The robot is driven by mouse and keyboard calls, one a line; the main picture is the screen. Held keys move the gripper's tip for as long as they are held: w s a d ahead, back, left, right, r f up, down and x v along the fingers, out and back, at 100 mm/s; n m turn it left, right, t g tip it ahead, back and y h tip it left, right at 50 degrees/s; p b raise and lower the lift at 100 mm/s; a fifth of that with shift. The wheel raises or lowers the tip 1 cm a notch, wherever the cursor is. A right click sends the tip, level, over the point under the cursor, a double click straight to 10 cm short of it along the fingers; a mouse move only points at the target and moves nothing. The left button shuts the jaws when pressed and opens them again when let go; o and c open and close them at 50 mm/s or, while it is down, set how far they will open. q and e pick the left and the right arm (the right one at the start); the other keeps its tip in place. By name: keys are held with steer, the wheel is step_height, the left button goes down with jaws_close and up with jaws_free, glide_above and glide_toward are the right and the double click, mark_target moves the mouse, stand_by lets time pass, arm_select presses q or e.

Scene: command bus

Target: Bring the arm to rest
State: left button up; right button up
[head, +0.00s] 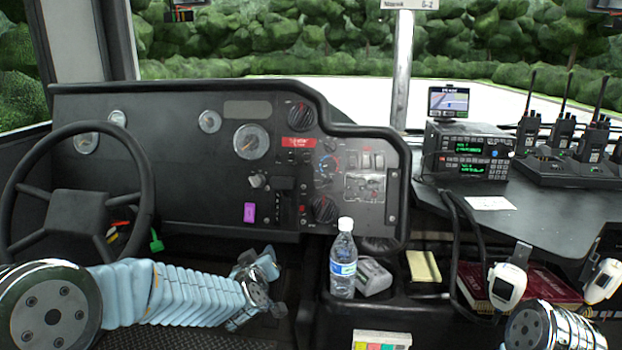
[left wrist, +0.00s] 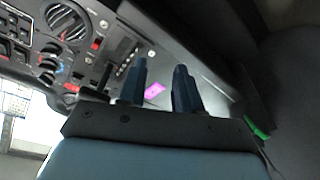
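My left arm reaches in from the left in the head view, low in front of the dashboard (head: 185,175). Its gripper (head: 262,272) is beside the lower centre of the dash, left of the water bottle and apart from it. In the left wrist view the two dark fingers of the left gripper (left wrist: 160,78) stand apart with nothing held between them. A purple tag (left wrist: 154,90) on the panel shows in the gap, beyond the fingers. Part of my right arm shows at the bottom right of the head view; its gripper is out of view.
The steering wheel (head: 140,190) stands above my left arm. A water bottle (head: 343,262) and a grey object (head: 373,276) stand in the console right of my left gripper. Radios (head: 465,152), handheld radios (head: 560,135) and white handsets (head: 507,283) crowd the right side.

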arm_select(q)
steer(key=s+d+f+m+g+h, duration=0.15)
steer(key=s+f+g, duration=0.4)
steer(key=f, duration=0.85)
steer(key=s+d+f+m+g+h, duration=0.1)
steer(key=s+f+m+g+h, duration=0.1)
steer(key=s+f, duration=0.9)
steer(key=s+d+f+g+h+p, duration=0.1)
steer(key=s+d+f+g, duration=0.1)
steer(key=s+f+g, duration=0.5)
steer(key=s+f+m, duration=0.1)
steer(key=s+f, duration=0.5)
steer(key=s, duration=0.4)
steer(key=shift+d+h, duration=0.25)
steer(key=shift+h, duration=0.1)
steer(key=shift+a, duration=0.1)
